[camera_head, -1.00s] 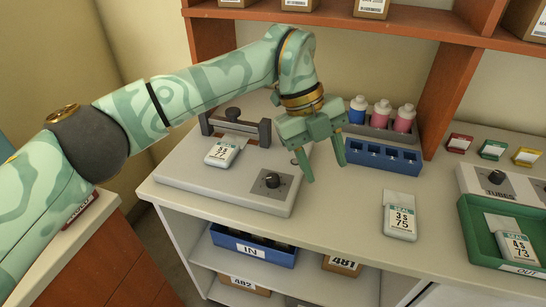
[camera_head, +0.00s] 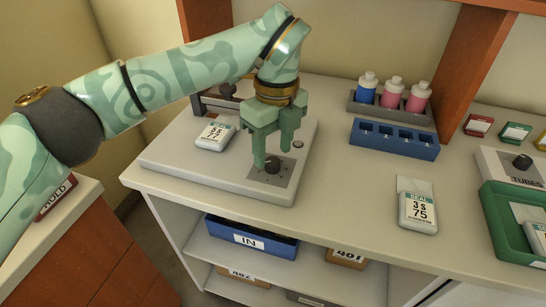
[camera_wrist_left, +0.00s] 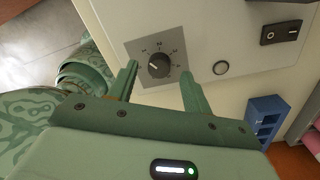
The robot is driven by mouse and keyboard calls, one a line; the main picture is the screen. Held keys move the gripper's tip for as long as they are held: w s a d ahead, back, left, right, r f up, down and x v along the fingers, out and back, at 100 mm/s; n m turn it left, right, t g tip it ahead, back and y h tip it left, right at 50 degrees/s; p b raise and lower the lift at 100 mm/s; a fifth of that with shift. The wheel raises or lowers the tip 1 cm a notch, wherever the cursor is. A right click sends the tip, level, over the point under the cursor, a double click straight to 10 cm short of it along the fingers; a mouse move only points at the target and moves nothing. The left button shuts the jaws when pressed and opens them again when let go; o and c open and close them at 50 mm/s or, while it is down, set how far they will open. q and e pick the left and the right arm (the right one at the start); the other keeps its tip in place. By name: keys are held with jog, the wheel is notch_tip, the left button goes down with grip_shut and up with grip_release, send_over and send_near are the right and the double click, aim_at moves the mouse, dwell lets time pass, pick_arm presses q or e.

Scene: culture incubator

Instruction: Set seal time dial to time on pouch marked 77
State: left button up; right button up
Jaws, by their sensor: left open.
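The seal time dial (camera_head: 272,165) is a black knob on a grey scale plate at the front right of the sealer (camera_head: 225,182). It also shows in the left wrist view (camera_wrist_left: 158,66), with small scale marks around it. My left gripper (camera_head: 273,158) is open and points down at the dial. In the left wrist view its fingertips (camera_wrist_left: 159,74) stand either side of the knob, with visible gaps. The white pouch marked 77 (camera_head: 214,135) lies on the sealer, left of the gripper; its small time print looks like 3 s. My right gripper is not in view.
A pouch marked 75 (camera_head: 418,210) lies on the bench. A blue rack (camera_head: 394,140) and a bottle holder (camera_head: 390,110) stand behind. A green tray (camera_head: 497,228) and a TUBES box (camera_head: 510,167) are right. The wrist view shows a rocker switch (camera_wrist_left: 281,32) and a round button (camera_wrist_left: 221,67).

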pick_arm(q)
notch_tip(320, 180, down, 2)
jog(key=shift+s, duration=0.1)
jog(key=c, duration=1)
